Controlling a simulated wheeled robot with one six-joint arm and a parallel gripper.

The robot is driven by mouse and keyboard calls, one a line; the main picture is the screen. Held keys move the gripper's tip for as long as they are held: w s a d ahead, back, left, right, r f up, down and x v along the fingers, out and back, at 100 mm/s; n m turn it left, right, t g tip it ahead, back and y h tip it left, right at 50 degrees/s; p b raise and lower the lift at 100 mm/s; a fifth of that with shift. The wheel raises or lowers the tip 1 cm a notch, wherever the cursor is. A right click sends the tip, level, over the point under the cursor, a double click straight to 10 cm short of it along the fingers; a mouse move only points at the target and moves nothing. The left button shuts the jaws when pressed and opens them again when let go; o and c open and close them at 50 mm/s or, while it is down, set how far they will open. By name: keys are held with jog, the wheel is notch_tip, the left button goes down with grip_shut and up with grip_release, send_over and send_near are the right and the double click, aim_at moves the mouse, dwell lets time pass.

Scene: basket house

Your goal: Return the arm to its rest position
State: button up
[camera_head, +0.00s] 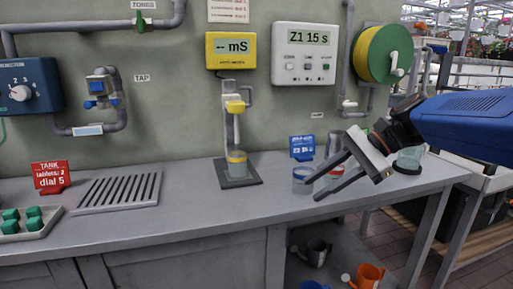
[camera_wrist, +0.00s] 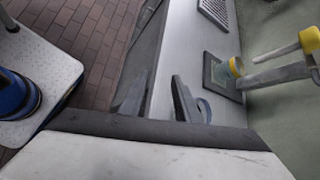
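My gripper (camera_head: 314,188) reaches in from the right in the head view, over the right part of the bench. Its two dark fingers are spread apart. In the wrist view the gripper (camera_wrist: 157,95) also shows a gap between the fingers, with only bench edge and floor seen through it. A clear cup with a blue rim (camera_head: 301,182) stands at the fingertips in the head view. I cannot tell whether a finger touches it. A blue rim (camera_wrist: 205,109) shows beside the right finger in the wrist view. My blue arm (camera_head: 468,118) extends to the upper right.
A cup with a red band (camera_head: 335,173) and another container (camera_head: 409,159) stand near the gripper, partly hidden. A slotted drain (camera_head: 118,191) and a tray of green blocks (camera_head: 30,229) lie left. Watering cans (camera_head: 368,275) sit below.

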jog(key=s+d+f+n+t+h, duration=0.2)
jog(key=s+d+f+n+h, duration=0.3)
jog(key=s+d+f+n, duration=0.1)
jog(key=s+d+f+n+t+h, duration=0.2)
jog(key=s+d+f+n+h, duration=0.3)
jog(key=s+f, duration=0.5)
notch_tip(320, 180, down, 3)
jog(key=d+n, duration=0.1)
jog(key=d, duration=0.1)
jog(key=shift+s+d, duration=0.2)
jog(key=shift+d, duration=0.2)
